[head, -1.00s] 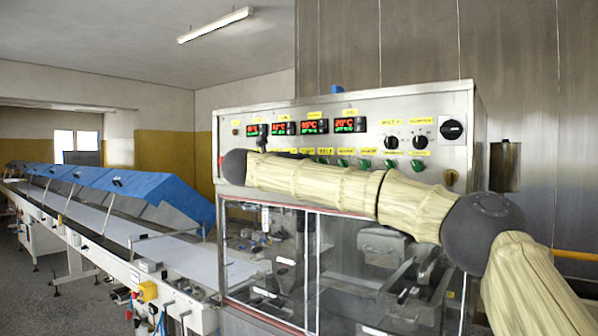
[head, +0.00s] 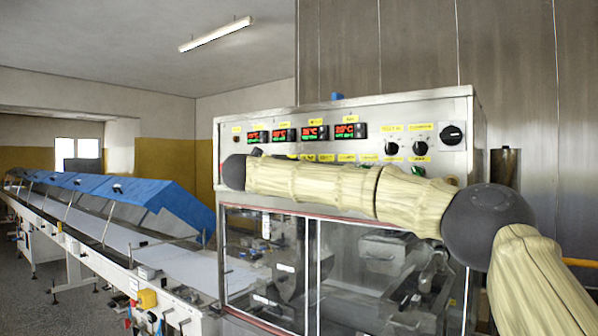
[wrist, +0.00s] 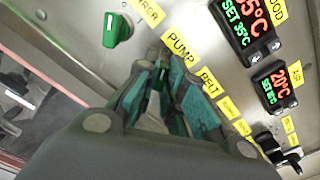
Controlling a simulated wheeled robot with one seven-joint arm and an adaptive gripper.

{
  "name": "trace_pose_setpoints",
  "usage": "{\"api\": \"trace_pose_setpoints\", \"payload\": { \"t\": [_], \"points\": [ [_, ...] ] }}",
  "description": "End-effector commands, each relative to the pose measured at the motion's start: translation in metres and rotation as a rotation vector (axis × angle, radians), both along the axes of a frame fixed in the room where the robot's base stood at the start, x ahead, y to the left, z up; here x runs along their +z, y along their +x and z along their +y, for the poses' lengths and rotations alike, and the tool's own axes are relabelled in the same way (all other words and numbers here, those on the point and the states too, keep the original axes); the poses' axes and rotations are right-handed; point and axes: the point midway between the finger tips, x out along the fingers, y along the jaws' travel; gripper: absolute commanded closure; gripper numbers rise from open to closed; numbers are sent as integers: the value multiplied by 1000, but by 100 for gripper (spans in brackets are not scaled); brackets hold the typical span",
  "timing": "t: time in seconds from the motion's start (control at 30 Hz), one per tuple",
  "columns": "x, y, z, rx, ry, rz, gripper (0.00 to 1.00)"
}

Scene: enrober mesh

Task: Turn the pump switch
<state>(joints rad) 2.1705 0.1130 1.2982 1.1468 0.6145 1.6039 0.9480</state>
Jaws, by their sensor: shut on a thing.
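The pump switch (wrist: 164,84) is mostly hidden between my fingers; a little green shows there, just below the yellow PUMP label (wrist: 181,48) in the wrist view. My gripper (wrist: 168,68) is shut on it, its teal-padded fingers on either side against the steel panel. In the head view my own arm covers the gripper and the pump switch. The control panel (head: 300,117) fills the middle of that view.
A green switch (wrist: 118,30) sits left of the gripper in the wrist view. Temperature displays (wrist: 243,25) and black knobs (head: 391,148) are on the same panel. Glass doors (head: 262,262) lie below it. A conveyor with blue covers (head: 165,203) runs along the left.

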Motion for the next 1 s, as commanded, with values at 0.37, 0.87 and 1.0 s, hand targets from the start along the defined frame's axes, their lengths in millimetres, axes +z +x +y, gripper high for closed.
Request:
{"api": "trace_pose_setpoints", "payload": {
  "t": [0.37, 0.87, 1.0],
  "points": [
    [-1, 1, -1, -2, 1, 1, 68],
    [0, -30, 23, 1, -1, 0, 68],
    [0, -52, 38, 1, -1, 0, 68]
  ]
}}
